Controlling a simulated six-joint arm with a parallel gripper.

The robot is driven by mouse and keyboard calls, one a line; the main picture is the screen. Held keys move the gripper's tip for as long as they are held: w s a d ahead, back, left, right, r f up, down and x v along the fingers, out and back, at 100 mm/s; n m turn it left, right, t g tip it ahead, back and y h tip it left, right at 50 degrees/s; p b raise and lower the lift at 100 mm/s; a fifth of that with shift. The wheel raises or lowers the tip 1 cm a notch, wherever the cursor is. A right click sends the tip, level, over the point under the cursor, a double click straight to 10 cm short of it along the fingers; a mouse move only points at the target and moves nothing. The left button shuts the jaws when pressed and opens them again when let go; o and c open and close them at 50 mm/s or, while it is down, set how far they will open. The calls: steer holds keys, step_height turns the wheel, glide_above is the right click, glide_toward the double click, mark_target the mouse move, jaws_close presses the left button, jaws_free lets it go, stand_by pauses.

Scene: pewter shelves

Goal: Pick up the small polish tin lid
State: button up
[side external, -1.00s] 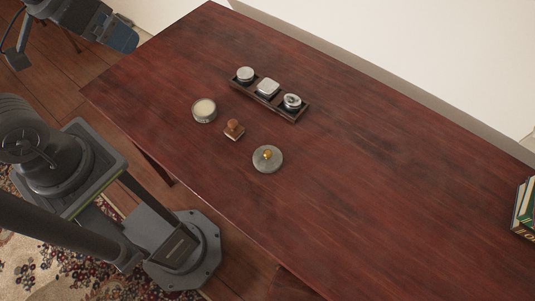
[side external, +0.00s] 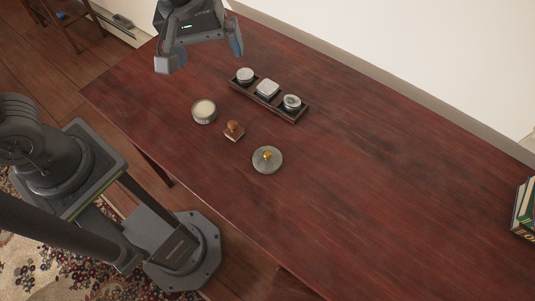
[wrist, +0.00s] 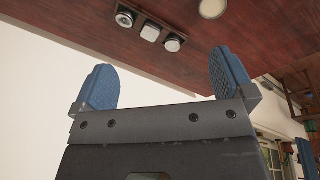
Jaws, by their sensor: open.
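A round grey lid with a small gold knob (side external: 267,160) lies flat on the dark red table; it looks like the polish tin lid. An open round tin with pale cream contents (side external: 204,111) stands to its upper left, and its pale top also shows at the top of the wrist view (wrist: 212,8). My gripper (side external: 202,55) is open and empty, up near the table's far left end, well apart from the lid. Its two blue fingers stand wide apart in the wrist view (wrist: 165,75). The lid is not visible in the wrist view.
A dark tray (side external: 255,97) holds three small silver-topped containers behind the lid. A small brown wooden-knobbed piece (side external: 234,130) sits between tin and lid. Books (side external: 524,208) stand at the right edge. A pale wall (side external: 400,60) runs behind. The table's right half is clear.

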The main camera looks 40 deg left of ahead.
steer(key=w+d+f+n+g, duration=0.1)
steer(key=w+d+f+n, duration=0.15)
steer(key=d+f, duration=0.3)
steer(key=n+g, duration=0.1)
steer(key=n, duration=0.3)
glide_above(267, 153)
steer(key=shift+y, duration=0.4)
steer(key=f, duration=1.6)
steer(key=shift+w+a+f, duration=0.1)
steer(key=shift+a+f, duration=0.05)
steer(key=shift+a, duration=0.05)
steer(key=shift+d+f, duration=0.15)
steer(key=shift+f, duration=3)
steer(key=shift+c, duration=0.5)
steer(key=c, duration=0.6)
